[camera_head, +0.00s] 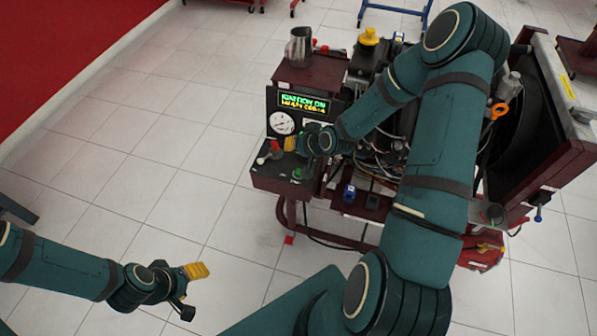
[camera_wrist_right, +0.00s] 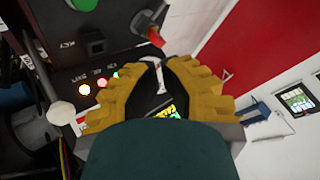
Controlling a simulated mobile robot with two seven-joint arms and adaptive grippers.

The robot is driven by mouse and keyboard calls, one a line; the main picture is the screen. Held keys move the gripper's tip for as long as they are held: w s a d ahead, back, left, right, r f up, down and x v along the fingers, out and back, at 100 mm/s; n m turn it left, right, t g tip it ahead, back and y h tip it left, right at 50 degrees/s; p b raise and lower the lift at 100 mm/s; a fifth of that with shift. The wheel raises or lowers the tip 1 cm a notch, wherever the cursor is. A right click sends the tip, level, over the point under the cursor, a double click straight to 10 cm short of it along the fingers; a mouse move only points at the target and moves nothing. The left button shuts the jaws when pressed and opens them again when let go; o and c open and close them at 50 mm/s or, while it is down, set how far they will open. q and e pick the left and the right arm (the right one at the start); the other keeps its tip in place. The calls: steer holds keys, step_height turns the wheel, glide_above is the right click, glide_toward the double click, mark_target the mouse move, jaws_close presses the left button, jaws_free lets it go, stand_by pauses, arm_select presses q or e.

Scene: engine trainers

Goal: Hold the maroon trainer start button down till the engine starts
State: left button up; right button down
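The maroon trainer (camera_head: 270,182) has a control box with a green button (camera_head: 297,173) on its top, partly beside my right arm. A green round part (camera_wrist_right: 83,5) on the panel shows at the top left of the right wrist view, near a "KEY" label. My right gripper (camera_wrist_right: 160,64) is above the panel, apart from that green part. The dark display (camera_head: 300,103) reads "IGNITION ON" above a second line. My left gripper (camera_head: 190,289) is open and empty over the floor at lower left.
A red handle (camera_head: 276,149) and a white knob (camera_head: 261,160) stand on the box near my right gripper. A gauge (camera_head: 281,123) is under the display. A metal jug (camera_head: 299,47) stands behind. The tiled floor at left is clear.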

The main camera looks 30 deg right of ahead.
steer(key=b, duration=0.5)
glide_above(295, 171)
step_height(295, 171, down, 8)
steer(key=shift+r, duration=0.1)
steer(key=shift+f, duration=0.4)
steer(key=shift+f, duration=0.1)
stand_by(0.8)
steer(key=shift+f, duration=0.3)
steer(key=shift+s+f, duration=0.1)
steer(key=shift+f, duration=0.45)
stand_by(1.7)
steer(key=shift+r, duration=0.1)
stand_by(1.2)
steer(key=shift+r+p, duration=0.45)
steer(key=shift+r, duration=0.45)
